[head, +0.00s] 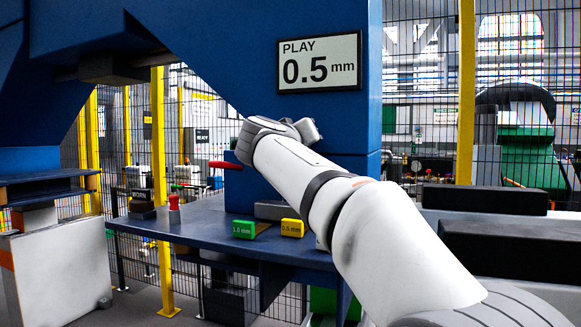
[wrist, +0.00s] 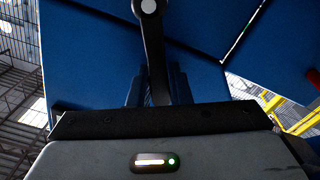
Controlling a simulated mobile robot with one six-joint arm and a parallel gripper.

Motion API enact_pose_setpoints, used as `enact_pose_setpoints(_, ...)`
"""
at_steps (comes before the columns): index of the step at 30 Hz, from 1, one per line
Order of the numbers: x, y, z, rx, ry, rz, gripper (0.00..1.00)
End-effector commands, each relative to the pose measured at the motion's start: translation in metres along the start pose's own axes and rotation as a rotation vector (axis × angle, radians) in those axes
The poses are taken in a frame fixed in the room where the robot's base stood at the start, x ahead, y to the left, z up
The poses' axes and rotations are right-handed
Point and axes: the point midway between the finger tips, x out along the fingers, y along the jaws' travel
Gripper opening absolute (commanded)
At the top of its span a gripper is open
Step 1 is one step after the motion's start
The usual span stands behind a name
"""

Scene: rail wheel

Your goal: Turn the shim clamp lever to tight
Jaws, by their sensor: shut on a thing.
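The shim clamp lever shows in the wrist view as a dark bar (wrist: 154,45) running down from a round pale-centred pivot (wrist: 148,6) on a blue face. Its lower end goes between the jaws of my gripper (wrist: 158,88), which is shut on it. In the head view a red handle (head: 225,165) sticks out to the left beside my wrist, roughly level. My own wrist hides the jaws and most of the lever there. I see no tight mark on the clamp.
A sign (head: 319,62) on the blue frame (head: 230,50) reads PLAY 0.5 mm. A green 1.0 mm block (head: 243,229), a yellow 0.5 mm block (head: 292,228) and a red knob (head: 174,203) stand on the dark blue bench (head: 200,240). Mesh fencing stands behind.

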Motion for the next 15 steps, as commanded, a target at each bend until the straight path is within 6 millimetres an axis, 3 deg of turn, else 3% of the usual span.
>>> enact_pose_setpoints(1,0.003,-0.002,0.013,0.044,-0.015,0.004,0.00)
enact_pose_setpoints(15,0.004,0.018,0.016,0.383,-0.018,0.002,0.00)
